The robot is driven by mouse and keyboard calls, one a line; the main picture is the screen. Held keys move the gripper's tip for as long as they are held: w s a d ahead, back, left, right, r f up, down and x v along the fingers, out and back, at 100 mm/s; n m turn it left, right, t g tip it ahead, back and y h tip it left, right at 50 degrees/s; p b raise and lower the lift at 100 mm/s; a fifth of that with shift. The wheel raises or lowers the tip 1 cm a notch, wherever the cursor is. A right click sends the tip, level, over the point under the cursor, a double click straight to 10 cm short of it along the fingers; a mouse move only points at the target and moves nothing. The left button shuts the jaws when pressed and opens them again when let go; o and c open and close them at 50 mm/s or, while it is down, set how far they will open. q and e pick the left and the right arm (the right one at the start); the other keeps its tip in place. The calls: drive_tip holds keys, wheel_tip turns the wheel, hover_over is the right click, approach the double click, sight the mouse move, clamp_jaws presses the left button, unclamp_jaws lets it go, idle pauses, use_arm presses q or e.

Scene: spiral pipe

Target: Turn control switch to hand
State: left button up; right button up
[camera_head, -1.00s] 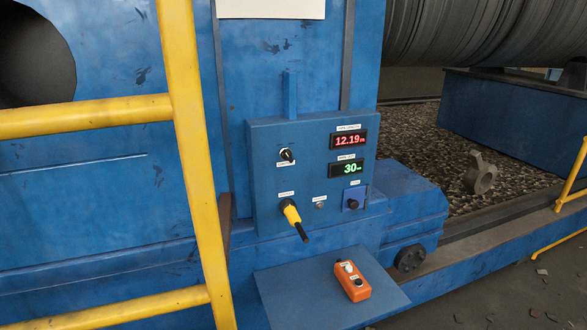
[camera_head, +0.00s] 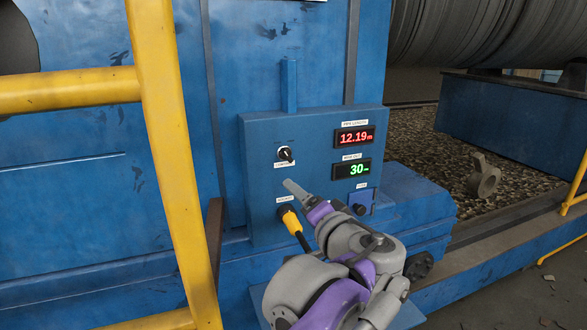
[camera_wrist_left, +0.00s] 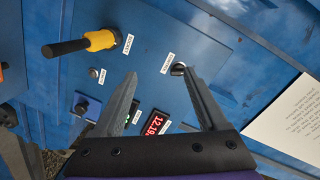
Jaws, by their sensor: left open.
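The control switch (camera_head: 285,154) is a small round black knob with a light pointer mark on the upper left of the blue control panel (camera_head: 315,128). The label "CONTROL" sits just below it. My left gripper (camera_head: 291,186) is just below the switch, pointing up and left at the panel. In the left wrist view the left gripper (camera_wrist_left: 157,76) is open and empty. The switch (camera_wrist_left: 178,69) shows there at the tip of the right-hand finger, which partly covers it; I cannot tell if they touch. My right gripper is not in view.
A yellow plug with black cable (camera_head: 290,219) sticks out below the switch, close to my arm. Red (camera_head: 355,137) and green (camera_head: 351,169) displays are to the right. A yellow railing (camera_head: 165,150) stands at the left. A paper sheet (camera_wrist_left: 292,125) shows in the wrist view.

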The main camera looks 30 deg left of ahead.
sight(289, 157)
use_arm(q)
drive_tip(key=shift+t+y, duration=0.3)
drive_tip(key=shift+t, duration=0.4)
drive_tip(key=w+a+r, duration=0.1)
drive_tip(key=w+a, duration=0.1)
drive_tip(key=w+a+r, duration=0.1)
drive_tip(key=w+a, duration=0.1)
drive_tip(key=w, duration=0.1)
drive_tip(key=w+a+r, duration=0.1)
drive_tip(key=w+a, duration=0.2)
drive_tip(key=shift+w+r, duration=0.25)
drive_tip(key=shift+r, duration=0.15)
drive_tip(key=shift+c, duration=0.2)
drive_tip(key=shift+p, duration=0.3)
clamp_jaws()
